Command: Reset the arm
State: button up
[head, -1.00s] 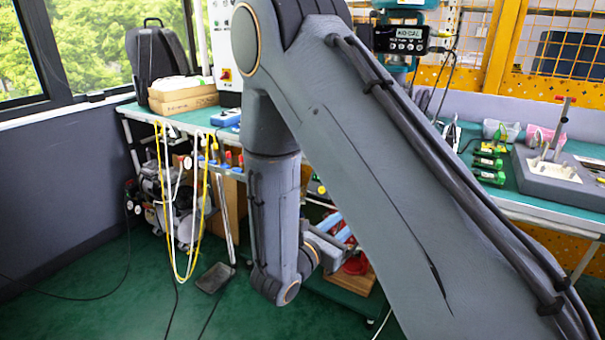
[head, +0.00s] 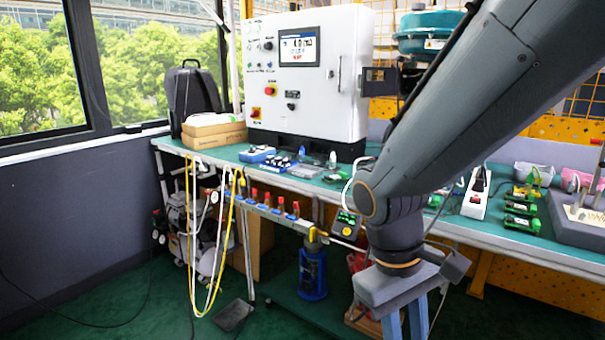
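My arm comes in from the upper right and bends down at the elbow in front of the bench. My gripper (head: 405,318) hangs at its end, pointing down, low in front of the bench edge. Its two blue-grey fingers stand apart, with nothing visible between them. The fingertips run off the bottom of the picture. The upper arm hides part of the teal valve actuator (head: 428,35) and part of the bench.
A white control cabinet (head: 345,95) with a lit display stands on the green bench (head: 480,225). Small devices lie along the bench. Yellow and white hoses (head: 222,230) hang at its left end, and a blue cylinder (head: 312,272) stands below. Open floor lies at the left.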

jog(key=a+r+m+t+y, duration=0.2)
jog(key=a+m+y, duration=0.1)
jog(key=a, duration=0.1)
jog(key=d+r+m+p, duration=0.1)
jog(key=d+r+p, duration=0.6)
jog(key=p, duration=0.7)
jog(key=shift+d+r+m+h, duration=0.15)
jog(key=shift+m+h, duration=0.15)
jog(key=shift+m, duration=0.1)
